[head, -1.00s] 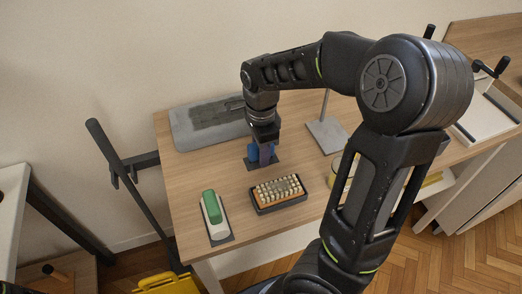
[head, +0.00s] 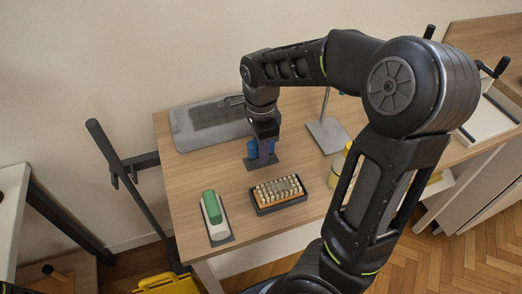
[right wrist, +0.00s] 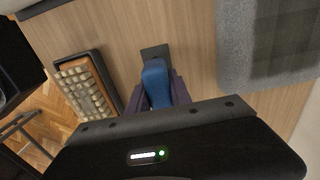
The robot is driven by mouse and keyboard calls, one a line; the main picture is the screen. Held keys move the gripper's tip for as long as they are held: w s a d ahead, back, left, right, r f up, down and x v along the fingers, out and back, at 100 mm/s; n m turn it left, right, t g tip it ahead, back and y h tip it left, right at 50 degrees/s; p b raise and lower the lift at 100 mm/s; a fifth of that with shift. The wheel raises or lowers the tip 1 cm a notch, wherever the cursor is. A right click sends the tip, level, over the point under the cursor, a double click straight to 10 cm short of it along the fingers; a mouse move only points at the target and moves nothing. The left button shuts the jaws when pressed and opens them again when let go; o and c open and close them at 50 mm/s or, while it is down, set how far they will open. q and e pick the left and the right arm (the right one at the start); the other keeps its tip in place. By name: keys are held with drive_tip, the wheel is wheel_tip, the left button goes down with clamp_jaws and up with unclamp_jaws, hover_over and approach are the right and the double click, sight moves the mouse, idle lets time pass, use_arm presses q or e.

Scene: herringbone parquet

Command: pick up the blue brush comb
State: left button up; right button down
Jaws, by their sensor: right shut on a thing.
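The blue brush comb (head: 252,150) stands on a small dark plate (head: 263,163) near the back of the wooden table. My right gripper (head: 263,148) points down from above and is shut on the comb, with blue showing on both sides of the fingers. In the right wrist view the comb (right wrist: 156,78) lies between the two dark purple fingers of the gripper (right wrist: 158,92). Its lower part is hidden behind the gripper body there. The comb appears still at the plate; I cannot tell whether it touches it. My left gripper is not in view.
A tray with a cream-bristled orange brush (head: 278,192) lies in front of the comb. A green-and-white item (head: 211,208) lies at the table's front left. A grey mat (head: 185,140) is behind left, a grey stand (head: 328,137) at right. A yellow-topped container (head: 339,178) is partly behind my arm.

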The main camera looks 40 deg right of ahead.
wheel_tip(320, 180, up, 9)
drive_tip(key=shift+f, duration=0.15)
idle(0.5)
drive_tip(key=c, duration=1.7)
unclamp_jaws()
clamp_jaws()
drive_tip(key=shift+d, duration=0.1)
